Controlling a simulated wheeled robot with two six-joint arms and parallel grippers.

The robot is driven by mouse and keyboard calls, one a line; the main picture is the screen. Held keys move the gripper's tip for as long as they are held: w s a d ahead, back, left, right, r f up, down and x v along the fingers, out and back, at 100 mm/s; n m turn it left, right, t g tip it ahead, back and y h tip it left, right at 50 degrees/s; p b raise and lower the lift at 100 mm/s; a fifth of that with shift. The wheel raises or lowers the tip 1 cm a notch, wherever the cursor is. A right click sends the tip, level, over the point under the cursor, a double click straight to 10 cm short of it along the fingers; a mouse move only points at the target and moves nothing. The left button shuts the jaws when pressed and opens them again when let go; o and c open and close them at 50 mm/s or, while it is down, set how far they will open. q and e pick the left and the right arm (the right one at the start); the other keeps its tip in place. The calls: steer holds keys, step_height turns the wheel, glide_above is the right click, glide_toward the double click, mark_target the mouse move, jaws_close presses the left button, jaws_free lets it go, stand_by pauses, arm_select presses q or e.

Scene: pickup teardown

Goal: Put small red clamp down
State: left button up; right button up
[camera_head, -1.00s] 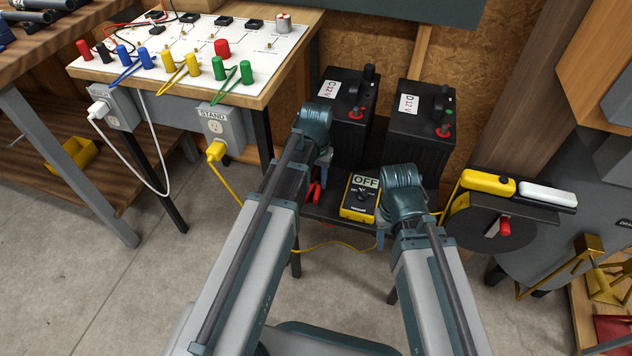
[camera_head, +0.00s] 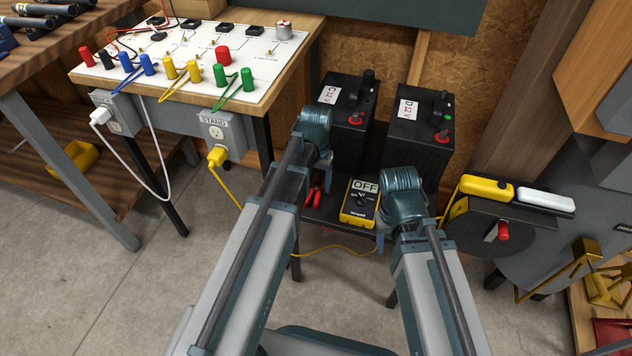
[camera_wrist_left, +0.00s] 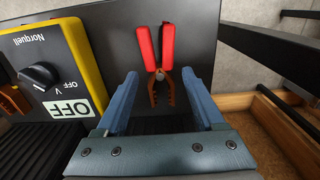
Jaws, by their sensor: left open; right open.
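The small red clamp (camera_wrist_left: 157,60) lies on the dark shelf top in the left wrist view, its red handles pointing away and its copper-coloured jaws towards my gripper. It also shows as a small red shape in the head view (camera_head: 314,196). My left gripper (camera_wrist_left: 163,85) is open, its two blue fingers on either side of the clamp's jaw end, with gaps between them and the clamp. My right gripper (camera_head: 383,235) is near the right front of the shelf; its fingers are mostly hidden by the arm.
A yellow meter (camera_head: 360,203) marked OFF lies beside the clamp. Two black 12 V batteries (camera_head: 346,120) (camera_head: 418,135) stand behind. A yellow cord (camera_head: 335,246) hangs in front of the shelf. A white circuit board (camera_head: 190,50) lies on the bench at left.

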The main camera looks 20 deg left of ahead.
mark_target(316, 188)
arm_select(q)
step_height(316, 188, up, 11)
steer(key=p, duration=1)
steer(key=shift+r, duration=0.1)
steer(key=s+d+r+m+p, duration=0.1)
steer(key=s+d+r+p, duration=0.2)
steer(key=r+p, duration=0.3)
steer(key=s+d+r+m+p, duration=0.1)
steer(key=s+d+r+p, duration=0.3)
steer(key=s+r+p, duration=0.2)
steer(key=s+d+r+m+y+p, duration=0.1)
steer(key=s+d+r+p, duration=0.2)
steer(key=s+r+p, duration=0.2)
step_height(316, 188, up, 3)
steer(key=p, duration=0.3)
steer(key=shift+s+d, duration=0.15)
steer(key=shift+d, duration=0.1)
